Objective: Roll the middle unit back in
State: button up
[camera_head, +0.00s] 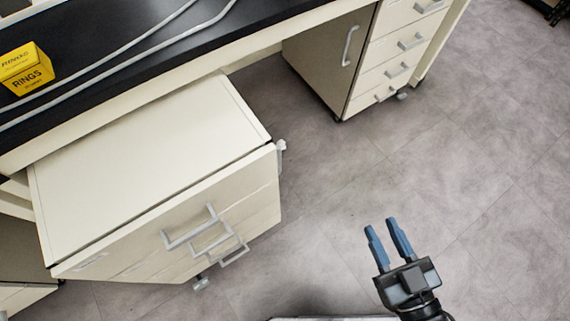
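The middle unit (145,160) is a cream drawer cabinet on casters. It stands pulled out from under the black bench, at a slight angle, with its back part still beneath the bench edge. Its front carries several grey bar handles (190,237), and a caster (200,283) shows below the front. My gripper (385,222) is to the right of the unit, over open floor, with its two blue fingers pointing up the picture. The fingers are apart with nothing between them, and the gripper touches nothing.
The black bench top (130,50) holds a yellow box (27,70) and pale cables. Another cabinet (375,50) with a door and drawers stands under the bench at the upper right. Part of a further unit (22,298) shows at lower left. Grey floor (480,150) is clear on the right.

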jog(key=w+a+f+n+g+y+b, duration=0.1)
jog(key=w+a+f+n+y+b, duration=0.2)
jog(key=w+f, duration=0.35)
jog(key=w+a+f+g+y+b, duration=0.1)
jog(key=w+a+f+y+b, duration=0.15)
jog(key=w+a+f, duration=0.4)
jog(key=n+g+y+b, duration=0.1)
jog(key=g+y+b, duration=0.1)
jog(key=b, duration=0.1)
send_near(279, 160)
jog(key=w+a+f, duration=0.1)
jog(key=w+a, duration=0.1)
jog(key=shift+h, duration=0.25)
jog(key=shift+b+x, duration=1)
jog(key=shift+x, duration=2.8)
jog(key=shift+d+f, duration=0.1)
jog(key=shift+f, duration=0.05)
jog(key=shift+c, duration=0.3)
grip_shut()
